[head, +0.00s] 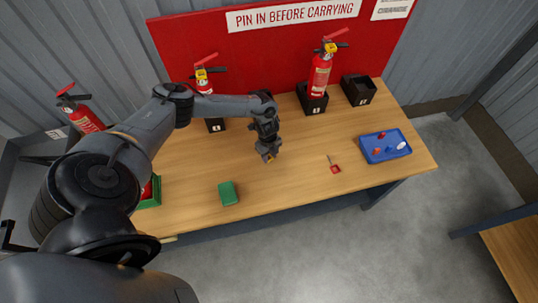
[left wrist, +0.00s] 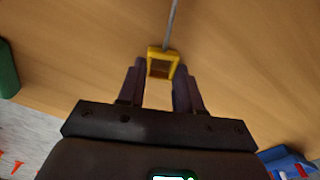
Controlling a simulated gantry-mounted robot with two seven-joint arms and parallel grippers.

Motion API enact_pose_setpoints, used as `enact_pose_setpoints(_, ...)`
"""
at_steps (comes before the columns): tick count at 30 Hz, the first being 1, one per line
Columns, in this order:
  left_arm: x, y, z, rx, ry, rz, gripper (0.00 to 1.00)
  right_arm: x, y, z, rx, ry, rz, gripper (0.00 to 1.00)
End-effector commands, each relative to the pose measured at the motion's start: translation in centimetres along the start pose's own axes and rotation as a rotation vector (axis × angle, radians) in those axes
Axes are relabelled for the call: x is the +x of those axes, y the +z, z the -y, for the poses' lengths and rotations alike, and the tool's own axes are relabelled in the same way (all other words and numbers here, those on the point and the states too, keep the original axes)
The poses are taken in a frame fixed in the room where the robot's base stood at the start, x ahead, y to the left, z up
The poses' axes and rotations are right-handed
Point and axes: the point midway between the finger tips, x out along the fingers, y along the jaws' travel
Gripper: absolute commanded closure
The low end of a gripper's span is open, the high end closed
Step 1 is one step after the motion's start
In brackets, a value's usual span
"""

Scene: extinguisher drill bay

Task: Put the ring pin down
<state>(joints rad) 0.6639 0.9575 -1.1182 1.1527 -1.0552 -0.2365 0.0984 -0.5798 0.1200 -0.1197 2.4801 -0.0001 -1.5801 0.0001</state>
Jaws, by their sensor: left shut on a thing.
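My left gripper (head: 267,157) is over the middle of the wooden table, pointing down. In the left wrist view its two fingers (left wrist: 160,82) are shut on the ring pin (left wrist: 164,53), a yellow squarish ring with a thin grey rod that reaches away from the fingers. I cannot tell whether the rod touches the table. Another pin with a red ring (head: 335,169) lies on the table to the right. My right gripper is not in view.
A blue tray (head: 371,158) with small red and white pieces is at the right. A green block (head: 228,193) lies near the front edge. Extinguishers (head: 319,77) and black holders (head: 358,91) line the back by the red board. Bare wood surrounds my gripper.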

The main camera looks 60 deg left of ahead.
Motion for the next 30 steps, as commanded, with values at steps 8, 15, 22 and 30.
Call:
enact_pose_setpoints(8, 0.3, 0.0, 0.0, 0.0, 0.0, 0.0, 0.5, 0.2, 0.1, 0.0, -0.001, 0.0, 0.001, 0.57)
enact_pose_setpoints(15, 0.3, 0.0, 0.0, 0.0, 0.0, 0.0, 0.4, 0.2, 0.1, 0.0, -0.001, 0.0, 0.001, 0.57)
enact_pose_setpoints(22, -0.4, 0.0, 0.0, 0.0, -0.001, 0.0, 0.4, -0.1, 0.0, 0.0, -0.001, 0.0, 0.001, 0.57)
enact_pose_setpoints(30, -4.3, 0.1, 0.1, 0.001, -0.003, 0.001, 0.4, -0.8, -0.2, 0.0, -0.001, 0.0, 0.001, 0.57)
